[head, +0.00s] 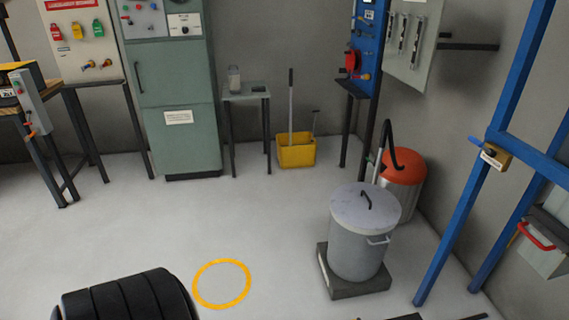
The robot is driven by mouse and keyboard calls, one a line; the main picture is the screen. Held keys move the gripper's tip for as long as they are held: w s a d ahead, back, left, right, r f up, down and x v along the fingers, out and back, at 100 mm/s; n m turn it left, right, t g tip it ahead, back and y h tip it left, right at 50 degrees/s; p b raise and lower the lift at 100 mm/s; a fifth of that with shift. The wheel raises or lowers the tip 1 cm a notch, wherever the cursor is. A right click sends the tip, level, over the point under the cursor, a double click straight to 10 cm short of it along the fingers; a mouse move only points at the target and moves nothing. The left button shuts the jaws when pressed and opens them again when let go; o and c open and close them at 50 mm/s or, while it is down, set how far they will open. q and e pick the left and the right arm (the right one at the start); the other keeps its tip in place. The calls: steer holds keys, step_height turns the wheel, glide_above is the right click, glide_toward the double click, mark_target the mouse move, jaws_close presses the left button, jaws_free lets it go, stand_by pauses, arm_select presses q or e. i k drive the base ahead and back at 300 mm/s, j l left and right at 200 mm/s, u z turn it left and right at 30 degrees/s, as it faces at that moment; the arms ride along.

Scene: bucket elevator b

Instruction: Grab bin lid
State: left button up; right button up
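A grey metal bin (356,242) stands upright at the right of the middle in the head view, on a low dark square base (358,288). Its round grey lid (352,209) sits on top and has a small dark arched handle (367,198) in the middle. A side handle (378,240) shows on the bin's right wall. Neither of my grippers can be made out in this view. Dark shapes show at the bottom edge below the bin, too cut off to identify.
An orange-lidded bin (402,171) with a dark hose stands behind the grey bin. Blue frame posts (460,226) rise to its right. A yellow mop bucket (296,153) and small table (246,94) stand at the back. A yellow floor ring (222,306) lies left; the middle floor is clear.

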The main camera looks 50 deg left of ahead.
mark_target(365, 206)
steer(key=u, duration=1.05)
steer(key=i+j+z, duration=0.1)
steer(key=i+j, duration=0.15)
